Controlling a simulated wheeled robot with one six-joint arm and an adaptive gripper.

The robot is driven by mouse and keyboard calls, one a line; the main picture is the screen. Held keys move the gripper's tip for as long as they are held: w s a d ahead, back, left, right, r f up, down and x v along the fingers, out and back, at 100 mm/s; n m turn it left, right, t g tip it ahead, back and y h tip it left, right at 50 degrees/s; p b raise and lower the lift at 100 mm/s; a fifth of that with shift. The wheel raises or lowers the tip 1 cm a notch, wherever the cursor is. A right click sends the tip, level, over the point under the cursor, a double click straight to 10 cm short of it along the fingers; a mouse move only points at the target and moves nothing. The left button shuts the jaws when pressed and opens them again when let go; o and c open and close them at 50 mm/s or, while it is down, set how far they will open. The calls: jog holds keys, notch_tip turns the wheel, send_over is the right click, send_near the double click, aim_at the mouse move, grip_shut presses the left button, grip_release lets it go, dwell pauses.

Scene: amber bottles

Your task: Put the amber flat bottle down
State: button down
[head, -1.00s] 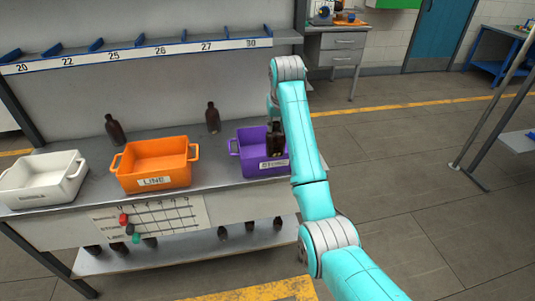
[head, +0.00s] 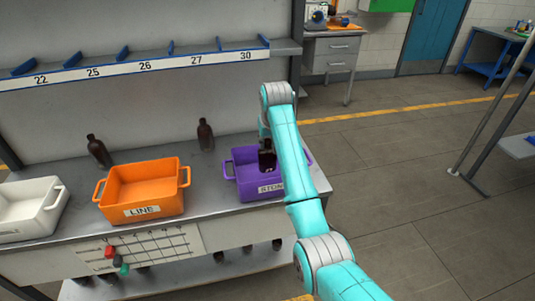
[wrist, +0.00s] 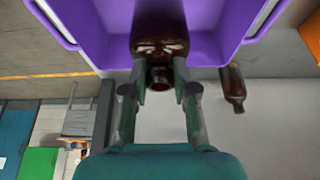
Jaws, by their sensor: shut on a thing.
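My gripper (wrist: 160,84) is shut on the neck of the amber flat bottle (wrist: 158,28), a dark brown bottle. In the head view the bottle (head: 267,161) is upright at the purple crate (head: 242,183), within the outline of its opening. My arm partly covers the bottle and the crate's right side there. In the wrist view the crate's walls (wrist: 222,52) show on both sides of the bottle. The bottle's base is hidden, so I cannot tell whether it touches the crate floor.
An orange crate (head: 140,211) and a white crate (head: 25,228) stand to the left on the grey bench. Two other brown bottles (head: 205,134) (head: 98,150) stand behind, near the back wall. A numbered rail (head: 145,67) runs above. The bench between the crates is narrow and clear.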

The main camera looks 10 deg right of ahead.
aim_at(269, 149)
jog(key=shift+f, duration=2.25)
jog(key=c, duration=0.9)
grip_release()
jog(key=v, duration=1.2)
jog(key=shift+s, duration=0.15)
